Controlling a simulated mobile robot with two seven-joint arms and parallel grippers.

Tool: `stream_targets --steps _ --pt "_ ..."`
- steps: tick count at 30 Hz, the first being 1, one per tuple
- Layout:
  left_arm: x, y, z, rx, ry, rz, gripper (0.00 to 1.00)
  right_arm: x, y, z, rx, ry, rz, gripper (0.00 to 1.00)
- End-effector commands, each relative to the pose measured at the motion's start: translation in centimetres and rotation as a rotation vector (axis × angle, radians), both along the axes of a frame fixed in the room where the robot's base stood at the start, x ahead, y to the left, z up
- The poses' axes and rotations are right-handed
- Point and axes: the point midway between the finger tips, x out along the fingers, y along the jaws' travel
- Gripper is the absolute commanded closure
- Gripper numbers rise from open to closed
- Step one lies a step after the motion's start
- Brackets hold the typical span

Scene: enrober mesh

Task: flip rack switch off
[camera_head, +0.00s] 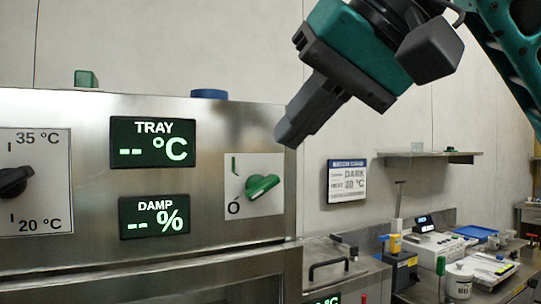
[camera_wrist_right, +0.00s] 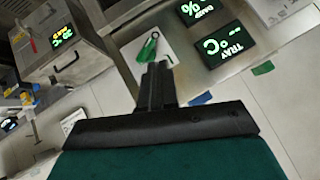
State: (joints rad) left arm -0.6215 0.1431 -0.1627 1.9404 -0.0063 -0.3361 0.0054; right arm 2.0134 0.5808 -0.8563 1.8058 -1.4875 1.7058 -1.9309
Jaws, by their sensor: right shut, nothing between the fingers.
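The rack switch is a green rotary knob (camera_head: 262,187) on a white plate (camera_head: 238,172) at the right of the steel cabinet front. The plate has a line mark above and an O below. The knob's handle lies slanted, its lower-left end toward the O side. My right gripper (camera_head: 288,134) is shut and empty, above and right of the knob in the head view, apart from it. In the right wrist view, the green knob (camera_wrist_right: 149,47) shows just beyond the shut fingertips (camera_wrist_right: 158,68). My left gripper is not in view.
The TRAY display (camera_head: 152,142) and DAMP display (camera_head: 154,216) show dashes. A black dial (camera_head: 14,182) is at far left. A green block (camera_head: 87,78) and blue round item (camera_head: 209,94) sit on top. A cluttered bench (camera_head: 420,285) stands right.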

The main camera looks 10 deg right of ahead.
Motion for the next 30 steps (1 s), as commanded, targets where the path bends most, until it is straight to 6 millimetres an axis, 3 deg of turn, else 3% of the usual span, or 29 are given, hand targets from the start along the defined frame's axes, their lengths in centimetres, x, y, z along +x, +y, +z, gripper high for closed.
stream_targets --steps 4,9,30 --pt "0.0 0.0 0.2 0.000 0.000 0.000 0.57 -1.6 -1.2 1.9 0.002 -0.003 0.000 1.00" --pt "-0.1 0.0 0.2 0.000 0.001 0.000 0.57 -2.6 -1.8 2.9 0.001 -0.001 0.002 1.00" --pt "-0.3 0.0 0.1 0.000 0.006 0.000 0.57 -2.8 -1.9 3.0 0.001 0.001 0.004 1.00"
